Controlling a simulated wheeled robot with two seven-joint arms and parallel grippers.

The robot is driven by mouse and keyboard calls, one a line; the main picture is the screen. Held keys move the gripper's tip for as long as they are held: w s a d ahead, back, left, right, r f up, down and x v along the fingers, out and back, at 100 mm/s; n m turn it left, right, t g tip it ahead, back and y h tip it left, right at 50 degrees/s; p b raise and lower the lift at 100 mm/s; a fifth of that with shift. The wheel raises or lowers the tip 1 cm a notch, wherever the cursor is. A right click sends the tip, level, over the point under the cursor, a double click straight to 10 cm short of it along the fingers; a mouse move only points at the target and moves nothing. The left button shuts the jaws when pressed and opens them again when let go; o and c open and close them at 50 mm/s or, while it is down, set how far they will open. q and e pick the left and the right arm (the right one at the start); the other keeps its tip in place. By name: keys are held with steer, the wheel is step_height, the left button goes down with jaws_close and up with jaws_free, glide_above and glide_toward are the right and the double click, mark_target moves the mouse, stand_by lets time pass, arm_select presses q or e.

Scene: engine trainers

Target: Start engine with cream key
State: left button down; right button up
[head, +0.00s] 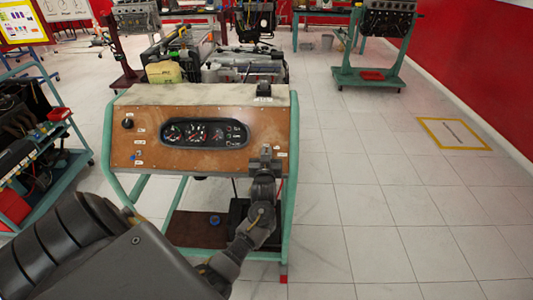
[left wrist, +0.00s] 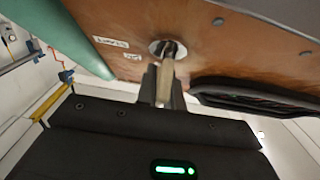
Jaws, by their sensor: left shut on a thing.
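The cream key (left wrist: 165,88) is between the fingers of my left gripper (left wrist: 163,92), which is shut on it. The key points at the round ignition lock (left wrist: 168,48), a metal ring in the brown wooden panel. Its tip overlaps the lock's dark opening; I cannot tell how deep it sits. In the head view, my left gripper (head: 265,160) is at the right end of the engine trainer's brown panel (head: 160,120) and hides the key and lock there. My right gripper is not in view.
The instrument cluster (head: 205,134) is left of my gripper on the panel. The trainer's green frame (head: 293,175) stands around it. A shelf cart (head: 45,150) is at the left. Tiled floor at the right is clear, with a yellow-bordered floor sign (head: 453,133).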

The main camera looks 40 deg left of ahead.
arm_select(q)
steer(key=shift+r+m+t+h+p, duration=0.15)
steer(key=shift+m+t+h+p, duration=0.25)
steer(key=shift+m+h+p, duration=0.5)
steer(key=m+h+p, duration=0.1)
steer(key=m, duration=0.2)
steer(key=shift+w+d+m+t+h+p, duration=0.15)
steer(key=shift+d+m+t+h+p, duration=0.05)
steer(key=shift+m+t+h+p, duration=0.2)
steer(key=m+h+p, duration=0.1)
steer(key=m, duration=0.1)
steer(key=m+h+p, duration=0.1)
steer(key=m+h, duration=0.1)
steer(key=m+h+p, duration=0.1)
steer(key=m+h, duration=0.1)
steer(key=m, duration=0.1)
steer(key=shift+w+d+f, duration=0.1)
steer(key=shift+d+f, duration=0.1)
steer(key=shift+d, duration=0.2)
steer(key=m+h, duration=0.1)
steer(key=m+h+p, duration=0.1)
steer(key=shift+d+f+m+g, duration=0.15)
steer(key=shift+d+m+g, duration=0.05)
steer(key=shift+m+g, duration=0.2)
steer(key=shift+d+f+m+g+h+p, duration=0.15)
steer(key=shift+m+g+h+p, duration=0.2)
steer(key=shift+m, duration=0.3)
steer(key=shift+d+f+m+g+h+p, duration=0.1)
steer(key=shift+m+g+h+p, duration=0.2)
steer(key=shift+m, duration=0.35)
